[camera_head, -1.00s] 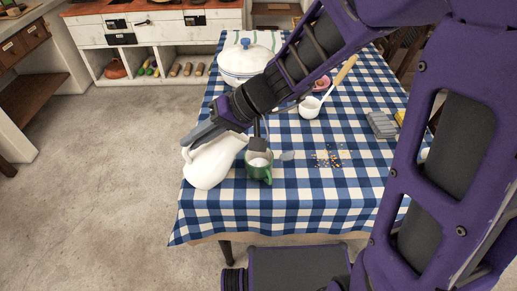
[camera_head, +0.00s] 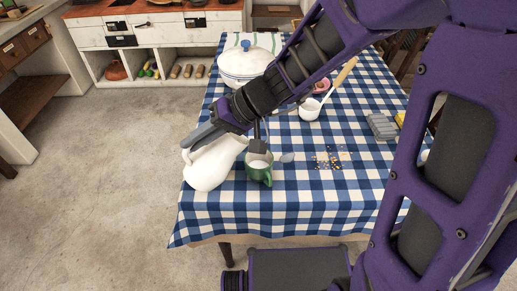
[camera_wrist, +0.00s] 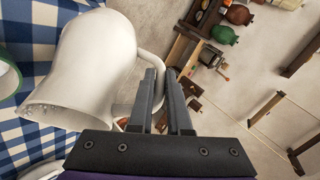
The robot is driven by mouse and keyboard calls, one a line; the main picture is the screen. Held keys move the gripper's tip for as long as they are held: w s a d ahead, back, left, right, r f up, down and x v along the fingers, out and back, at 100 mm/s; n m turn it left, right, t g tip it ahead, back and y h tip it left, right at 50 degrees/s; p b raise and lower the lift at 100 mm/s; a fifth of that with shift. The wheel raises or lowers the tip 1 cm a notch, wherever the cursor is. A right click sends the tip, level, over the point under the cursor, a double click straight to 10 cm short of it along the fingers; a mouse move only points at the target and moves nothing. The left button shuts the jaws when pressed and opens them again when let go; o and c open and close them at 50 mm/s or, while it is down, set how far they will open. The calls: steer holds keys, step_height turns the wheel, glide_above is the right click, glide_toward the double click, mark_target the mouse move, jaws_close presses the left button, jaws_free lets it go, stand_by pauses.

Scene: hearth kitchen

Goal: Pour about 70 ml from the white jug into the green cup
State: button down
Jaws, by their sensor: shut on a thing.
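The white jug (camera_head: 212,164) is near the left edge of the checked table in the head view, tilted with its mouth toward the green cup. My gripper (camera_head: 190,143) is shut on its handle; the wrist view shows the fingers (camera_wrist: 163,98) around the handle and the jug (camera_wrist: 92,62) beside them. The green cup (camera_head: 266,174) stands upright just right of the jug's mouth, with white contents in it. In the wrist view only part of the green cup (camera_wrist: 8,80) shows at the left edge. I cannot make out a stream between them.
A lidded white pot (camera_head: 246,64) stands at the back of the table (camera_head: 290,214). A white ladle or dipper (camera_head: 310,109), a grey block-like item (camera_head: 381,125) and scattered small bits (camera_head: 330,158) lie to the right. The front of the table is clear.

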stand_by(0.5)
steer(key=shift+a+r, duration=0.15)
steer(key=shift+s+a+n+t+h, duration=0.3)
steer(key=shift+s+a+t+h, duration=0.15)
steer(key=shift+a+h, duration=0.3)
steer(key=shift+s+a+f+h+p, duration=0.3)
steer(key=shift+s+a+h+p, duration=0.1)
steer(key=shift+a+h+p, duration=0.35)
steer(key=h+p, duration=0.1)
steer(key=p, duration=0.1)
steer(key=s+a+f+t+h+p, duration=0.1)
steer(key=p, duration=0.1)
steer(key=a+n+p, duration=0.1)
steer(key=p, duration=0.1)
steer(key=shift+s+a+f+t+h, duration=0.2)
steer(key=shift+s+f+t+h, duration=0.05)
steer(key=shift+f+t+h, duration=0.15)
